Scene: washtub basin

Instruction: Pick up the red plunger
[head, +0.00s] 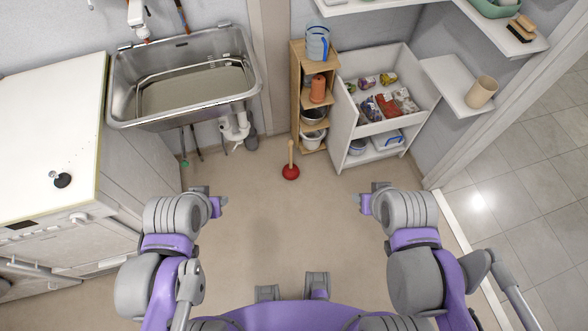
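A red plunger (290,172) with a light wooden handle stands upright on the floor in the head view, in front of the wooden shelf unit. My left gripper (222,205) is to the left of the plunger and nearer to me, apart from it. My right gripper (358,203) is to the right of the plunger and nearer to me, also apart from it. Both grippers are small in the picture, and their finger opening cannot be made out. Nothing is seen held in either one.
A metal washtub basin (185,80) with pipes below stands at the back left. A white-topped counter (40,130) is at the left. A wooden shelf (297,75) and an open white cabinet (367,130) with goods stand behind the plunger. The floor (275,225) before me is clear.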

